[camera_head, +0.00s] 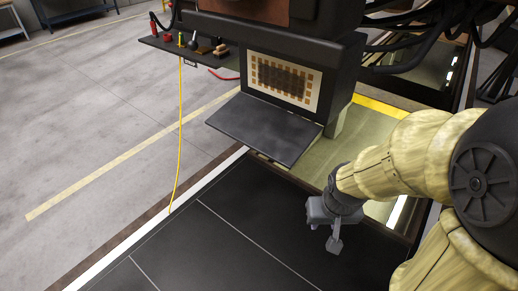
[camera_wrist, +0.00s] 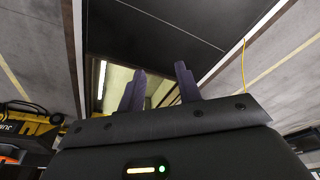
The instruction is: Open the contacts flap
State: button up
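The contacts flap (camera_head: 264,128) is a dark flat panel. It is swung down and juts out below the contacts panel (camera_head: 310,92), which shows rows of copper-coloured contacts in a pale frame on the dark housing. My gripper (camera_head: 330,232) is below and to the right of the flap, apart from it, over the dark floor panels. In the wrist view my gripper (camera_wrist: 160,88) has its two fingers spread with nothing between them. I cannot make out the flap in the wrist view.
A shelf (camera_head: 225,62) left of the housing holds small tools and red items. A yellow cable (camera_head: 180,120) hangs from it to the floor. Black cables (camera_head: 420,35) run at the upper right. The dark floor (camera_head: 230,235) left of my gripper is clear.

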aim_at(256, 149)
jog(key=w+a+f+n+t+y+b, duration=0.2)
jog(key=w+f+n+t+y+b, duration=0.3)
jog(key=w, duration=0.5)
jog(key=w+a+f+n+t+y+b, duration=0.3)
jog(key=w+f+t+y+b, duration=0.15)
jog(key=w+b, duration=0.45)
jog(key=s+y, duration=0.1)
jog(key=y, duration=0.1)
jog(key=s+r+n+t+y+b, duration=0.1)
jog(key=y, duration=0.2)
jog(key=d+r+n+t+y+b, duration=0.1)
jog(key=y, duration=0.2)
jog(key=shift+s+r, duration=0.15)
jog(key=shift+s, duration=0.25)
jog(key=shift+a, duration=0.15)
jog(key=p+x, duration=0.2)
jog(key=x, duration=1.5)
jog(key=shift+w+a+p, duration=0.1)
jog(key=shift+a+p, duration=0.05)
jog(key=shift+p, duration=0.15)
grip_shut()
